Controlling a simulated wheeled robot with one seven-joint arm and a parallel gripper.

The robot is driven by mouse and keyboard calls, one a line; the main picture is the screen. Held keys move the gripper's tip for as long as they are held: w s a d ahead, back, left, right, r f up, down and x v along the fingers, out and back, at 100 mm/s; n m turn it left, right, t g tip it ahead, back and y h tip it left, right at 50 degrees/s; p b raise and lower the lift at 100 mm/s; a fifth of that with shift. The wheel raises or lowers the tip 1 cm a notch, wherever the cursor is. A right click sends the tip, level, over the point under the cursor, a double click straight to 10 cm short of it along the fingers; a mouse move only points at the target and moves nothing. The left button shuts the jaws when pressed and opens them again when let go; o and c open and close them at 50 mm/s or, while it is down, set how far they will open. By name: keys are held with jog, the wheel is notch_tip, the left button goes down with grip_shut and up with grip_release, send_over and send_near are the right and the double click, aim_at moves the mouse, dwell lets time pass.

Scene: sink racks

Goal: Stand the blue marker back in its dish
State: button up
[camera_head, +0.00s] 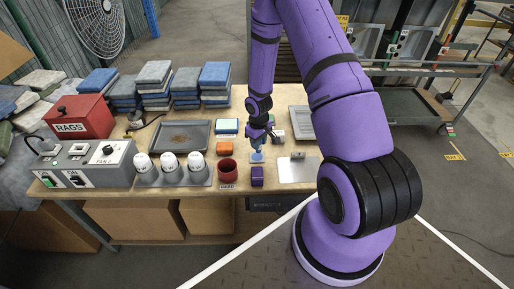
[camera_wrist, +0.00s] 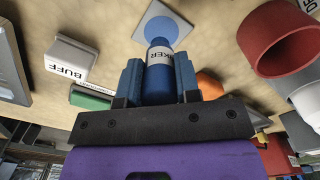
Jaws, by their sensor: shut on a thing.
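The blue marker (camera_wrist: 160,80) has a white label and is between my gripper's (camera_wrist: 159,72) two blue fingers in the wrist view. My gripper is shut on it. The marker's narrower end points toward a pale square plate with a round blue dish (camera_wrist: 163,24). That end overlaps the dish's near edge in the picture; I cannot tell whether they touch. In the head view my gripper (camera_head: 257,143) is low above the bench, just over the dish plate (camera_head: 257,158). The marker is small and hard to make out there.
A red cup (camera_head: 227,172) stands left of the dish and a purple block (camera_head: 257,177) in front. An orange block (camera_head: 224,149) is to the left, a metal plate (camera_head: 300,172) to the right. A white BUFF block (camera_wrist: 70,57) shows in the wrist view.

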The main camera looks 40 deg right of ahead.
jog(key=shift+w, duration=0.35)
jog(key=shift+f, duration=1.75)
jog(key=shift+a, duration=0.1)
jog(key=o, duration=0.9)
jog(key=shift+f, duration=0.15)
